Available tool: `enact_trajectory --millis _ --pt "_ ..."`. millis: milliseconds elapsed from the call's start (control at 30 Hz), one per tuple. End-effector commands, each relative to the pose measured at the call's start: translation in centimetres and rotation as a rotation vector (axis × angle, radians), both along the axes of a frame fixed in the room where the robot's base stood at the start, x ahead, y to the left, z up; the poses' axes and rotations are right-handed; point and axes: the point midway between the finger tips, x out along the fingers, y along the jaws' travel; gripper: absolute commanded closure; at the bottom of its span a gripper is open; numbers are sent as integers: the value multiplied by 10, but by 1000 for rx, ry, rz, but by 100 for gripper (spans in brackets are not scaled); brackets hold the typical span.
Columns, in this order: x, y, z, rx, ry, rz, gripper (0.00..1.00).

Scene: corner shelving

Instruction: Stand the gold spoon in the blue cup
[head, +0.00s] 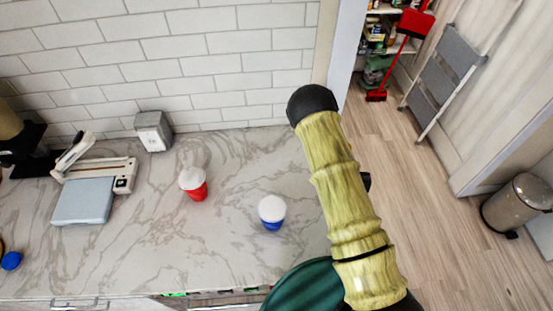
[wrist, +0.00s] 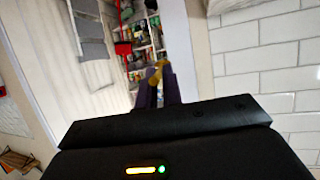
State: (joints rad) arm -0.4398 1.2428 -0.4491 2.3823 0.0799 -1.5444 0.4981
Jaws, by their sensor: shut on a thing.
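In the head view my arm covers the right side of the counter, and neither gripper nor spoon can be seen. The cup is not visible in the wrist view.
A red and white cup (head: 194,184) stands left of the blue cup. A grey box (head: 153,131) stands by the tiled wall, and a flat device with a grey plate (head: 83,204) is further left. The counter between the cups is clear. A doorway is at the right.

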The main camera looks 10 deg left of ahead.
Motion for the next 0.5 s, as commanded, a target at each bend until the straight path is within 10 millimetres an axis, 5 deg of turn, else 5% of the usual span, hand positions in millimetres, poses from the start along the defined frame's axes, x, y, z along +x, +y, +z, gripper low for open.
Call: enact_trajectory --millis 500 --pt "6 -11 24 43 284 -244 100"
